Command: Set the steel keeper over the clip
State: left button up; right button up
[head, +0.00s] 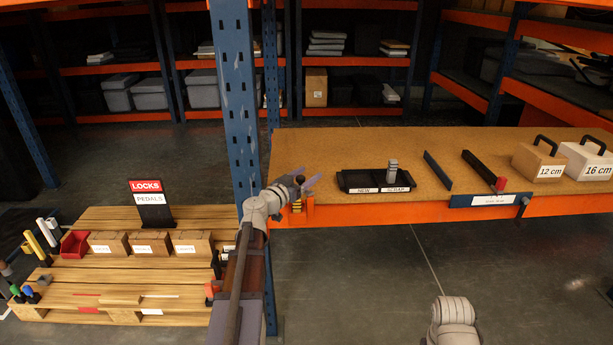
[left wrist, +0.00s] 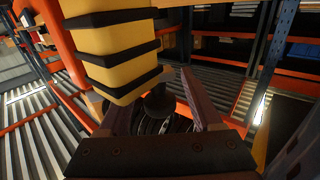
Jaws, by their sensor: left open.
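My left gripper (head: 307,184) is at the left end of the orange beam, beside the blue upright. It is open; its two fingers also show in the left wrist view (left wrist: 160,112). A dark round knob-like part (left wrist: 158,103) shows between or just beyond the fingers, apparently not gripped. A yellow-and-black banded piece (left wrist: 112,50) stands close above the left finger; it shows small below the gripper in the head view (head: 297,205). I cannot tell which part is the clip. A grey metal-looking block (head: 392,170), possibly the steel keeper, stands upright in the black tray (head: 347,181). My right gripper is out of view.
The tray has two labelled compartments on the brown shelf (head: 330,146). Right of it lie a dark strip (head: 437,170), a black bar with a red end (head: 483,172) and two handled blocks marked 12 cm (head: 540,161) and 16 cm (head: 588,159). A pallet (head: 100,272) stands lower left.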

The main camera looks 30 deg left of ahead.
pick_arm(q)
grip_shut()
dwell(0.4)
jog(key=shift+s, duration=0.1)
jog(key=n+y, duration=0.1)
jog(key=y, duration=0.1)
jog(key=s+n+y, duration=0.1)
jog(key=y, duration=0.1)
jog(key=shift+a+n, duration=0.3)
jog(key=n+y, duration=0.2)
jog(key=y, duration=0.1)
jog(key=s+a+y, duration=0.1)
jog(key=shift+s+n+g, duration=0.1)
jog(key=shift+n+g, duration=0.3)
jog(key=shift+s+a+n+g+y, duration=0.1)
jog(key=shift+s+n+g+y, duration=0.35)
jog(key=shift+n+g+y, duration=0.55)
jog(key=shift+s+a+n+g+y, duration=0.1)
jog(key=shift+s+n+g+y, duration=0.5)
jog(key=shift+y, duration=0.8)
jog(key=shift+s+a+n+g+y, duration=0.1)
jog(key=shift+s+n+g+y, duration=0.15)
jog(key=shift+n+g+y, duration=0.6)
jog(key=shift+s+n+y, duration=0.1)
jog(key=shift+n+y, duration=0.15)
jog(key=shift+y, duration=0.2)
grip_release()
